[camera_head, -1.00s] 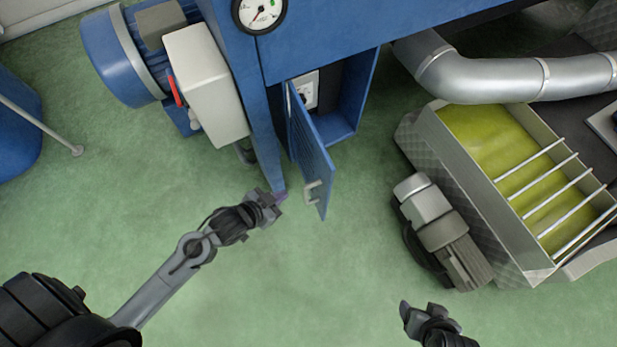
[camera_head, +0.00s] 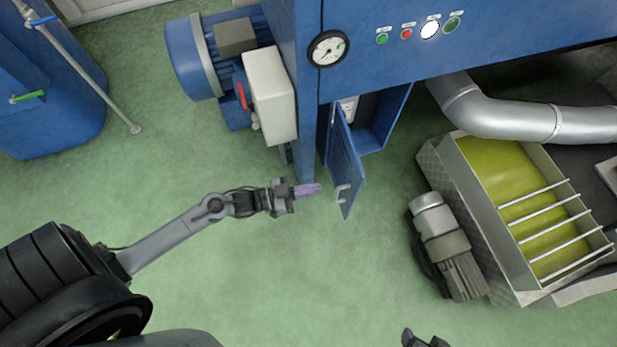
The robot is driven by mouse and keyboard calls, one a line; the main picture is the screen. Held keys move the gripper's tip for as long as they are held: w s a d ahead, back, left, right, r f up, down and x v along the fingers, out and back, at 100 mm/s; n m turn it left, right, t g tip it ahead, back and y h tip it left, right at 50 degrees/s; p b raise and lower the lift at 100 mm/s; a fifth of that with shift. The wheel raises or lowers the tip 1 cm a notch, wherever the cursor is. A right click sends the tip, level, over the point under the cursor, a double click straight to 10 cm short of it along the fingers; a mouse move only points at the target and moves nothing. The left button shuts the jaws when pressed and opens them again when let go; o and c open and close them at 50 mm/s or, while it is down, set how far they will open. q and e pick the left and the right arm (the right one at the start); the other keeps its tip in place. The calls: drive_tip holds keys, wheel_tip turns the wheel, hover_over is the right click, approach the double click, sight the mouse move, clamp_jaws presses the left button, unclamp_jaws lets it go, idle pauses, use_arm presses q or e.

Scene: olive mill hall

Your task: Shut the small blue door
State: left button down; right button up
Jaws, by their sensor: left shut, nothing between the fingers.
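The small blue door (camera_head: 345,165) stands open, swung out from the blue cabinet (camera_head: 385,118). It has louvre slots and a pale handle (camera_head: 342,192) near its free edge. Inside the opening, a small white fitting shows in part. My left gripper (camera_head: 316,188) is shut and empty, its purple fingertips pointing right. They are just left of the door's handle, with a small gap in the picture. My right gripper (camera_head: 424,340) is only partly in view at the bottom edge, and its fingers cannot be made out clearly.
A blue motor (camera_head: 192,58) and a white box (camera_head: 270,95) are left of the door. A gauge (camera_head: 328,49) and buttons are above. A steel pipe (camera_head: 505,115), a metal trough (camera_head: 480,205) of green paste and a grey motor (camera_head: 447,245) stand right. Green floor in front is clear.

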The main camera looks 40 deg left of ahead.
sight(359, 180)
use_arm(q)
drive_tip(key=b+x, duration=0.3)
drive_tip(key=x, duration=0.7)
drive_tip(key=shift+w+d, duration=0.35)
drive_tip(key=shift+w, duration=0.1)
